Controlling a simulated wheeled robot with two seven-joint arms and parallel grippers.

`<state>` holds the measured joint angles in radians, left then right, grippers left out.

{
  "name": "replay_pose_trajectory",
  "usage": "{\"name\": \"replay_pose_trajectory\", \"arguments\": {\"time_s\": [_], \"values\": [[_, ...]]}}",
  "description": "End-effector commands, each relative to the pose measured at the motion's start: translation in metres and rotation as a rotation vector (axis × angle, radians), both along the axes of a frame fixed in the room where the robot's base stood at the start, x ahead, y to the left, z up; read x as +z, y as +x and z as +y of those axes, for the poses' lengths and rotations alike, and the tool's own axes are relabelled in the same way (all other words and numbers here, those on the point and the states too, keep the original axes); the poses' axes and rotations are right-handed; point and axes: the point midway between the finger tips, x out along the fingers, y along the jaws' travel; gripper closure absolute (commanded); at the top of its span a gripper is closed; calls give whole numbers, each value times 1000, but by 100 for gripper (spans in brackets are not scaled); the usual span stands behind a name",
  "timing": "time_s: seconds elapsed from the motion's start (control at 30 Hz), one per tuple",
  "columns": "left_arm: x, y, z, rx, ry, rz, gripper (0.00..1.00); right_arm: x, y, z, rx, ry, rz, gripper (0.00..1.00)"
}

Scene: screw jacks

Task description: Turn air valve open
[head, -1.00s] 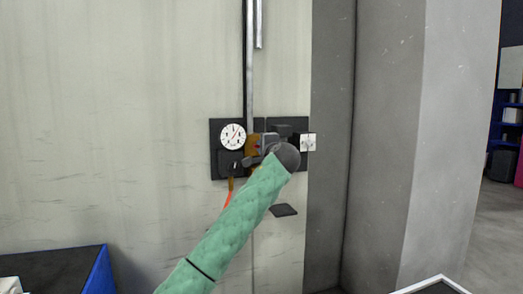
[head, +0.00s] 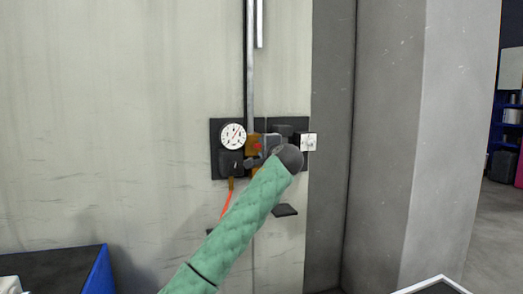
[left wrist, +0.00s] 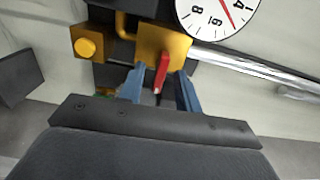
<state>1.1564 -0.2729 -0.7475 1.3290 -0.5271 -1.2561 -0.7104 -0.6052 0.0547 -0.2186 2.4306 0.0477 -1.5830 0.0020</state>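The air valve has a short red handle (left wrist: 162,72) on a brass-coloured body (left wrist: 155,45). In the left wrist view the handle points down the picture, towards my gripper. My left gripper (left wrist: 159,92) is open. Its two blue fingers stand either side of the handle, with a visible gap on both sides. In the head view the brass body (head: 250,143) is on the wall panel, partly hidden by my left gripper (head: 262,152) and green-sleeved arm. A white round gauge (head: 232,136) sits left of it and also shows in the left wrist view (left wrist: 217,15). My right gripper is out of view.
A dark backing plate (head: 216,165) holds the fittings on the pale wall. A metal pipe (head: 250,60) runs up from it. An orange hose (head: 227,200) hangs below. A grey pillar (head: 385,150) stands to the right. A blue-edged dark surface (head: 60,265) is at lower left.

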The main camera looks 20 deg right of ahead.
Motion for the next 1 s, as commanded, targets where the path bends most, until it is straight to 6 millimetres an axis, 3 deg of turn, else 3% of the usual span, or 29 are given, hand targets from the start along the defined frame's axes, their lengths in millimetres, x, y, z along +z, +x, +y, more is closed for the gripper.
{"name": "replay_pose_trajectory", "arguments": {"time_s": [0.2,0.4,1.0], "values": [[-3,-35,-1,-2,-2,0,66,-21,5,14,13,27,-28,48],[-3,-56,-2,0,0,2,66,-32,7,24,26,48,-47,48],[-1,-61,-2,0,-12,2,66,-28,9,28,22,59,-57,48]]}}
